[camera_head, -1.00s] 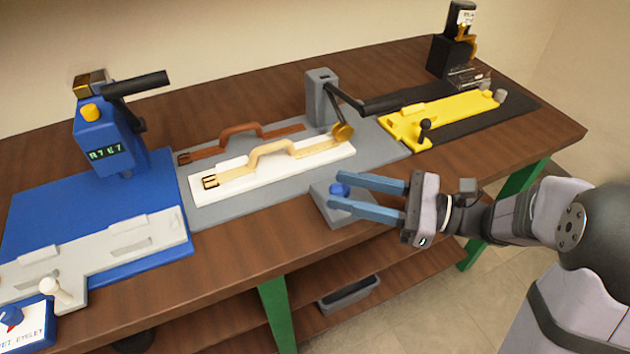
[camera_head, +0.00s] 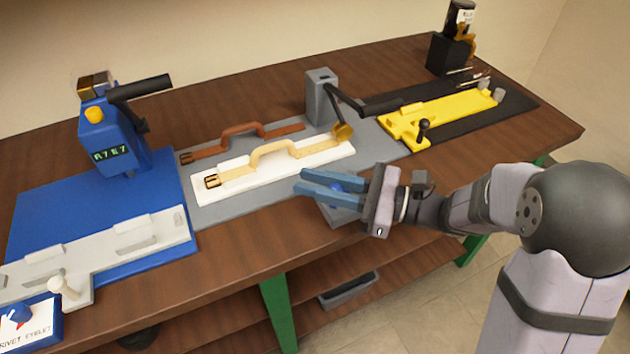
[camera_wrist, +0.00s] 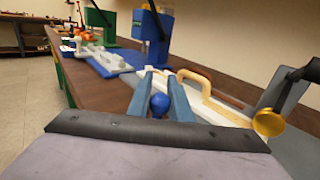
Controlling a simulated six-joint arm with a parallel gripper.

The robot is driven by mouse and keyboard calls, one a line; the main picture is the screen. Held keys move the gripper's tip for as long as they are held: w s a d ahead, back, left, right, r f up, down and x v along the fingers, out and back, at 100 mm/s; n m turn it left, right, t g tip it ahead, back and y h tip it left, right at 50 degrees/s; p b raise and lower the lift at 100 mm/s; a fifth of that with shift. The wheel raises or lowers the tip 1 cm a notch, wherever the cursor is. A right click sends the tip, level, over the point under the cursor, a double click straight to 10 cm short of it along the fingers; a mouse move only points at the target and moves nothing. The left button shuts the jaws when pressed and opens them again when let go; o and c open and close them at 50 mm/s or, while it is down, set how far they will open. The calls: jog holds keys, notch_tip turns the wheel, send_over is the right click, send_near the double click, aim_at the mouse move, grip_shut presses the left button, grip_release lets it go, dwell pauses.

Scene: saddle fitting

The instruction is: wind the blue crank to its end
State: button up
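A grey box (camera_head: 336,214) near the table's front edge carries a round blue knob (camera_head: 336,188), which I take for the blue crank. My gripper (camera_head: 300,181) comes in from the right, its two blue fingers either side of the knob and reaching past it to the left. In the wrist view the knob (camera_wrist: 159,104) fills the gap between the fingers, which seem closed on it. The fingers cover much of the knob and the box top. Any crank arm is hidden, so its turn angle cannot be told.
A white board (camera_head: 275,170) with a tan strap lies just behind the fingers. A grey press (camera_head: 321,97) with a black lever stands beyond it. A blue machine (camera_head: 108,140) stands left, a yellow fixture (camera_head: 445,115) right. Bare wood lies left of the box.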

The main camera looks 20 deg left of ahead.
grip_shut()
jog(key=shift+f+b, duration=0.15)
jog(key=shift+b, duration=0.3)
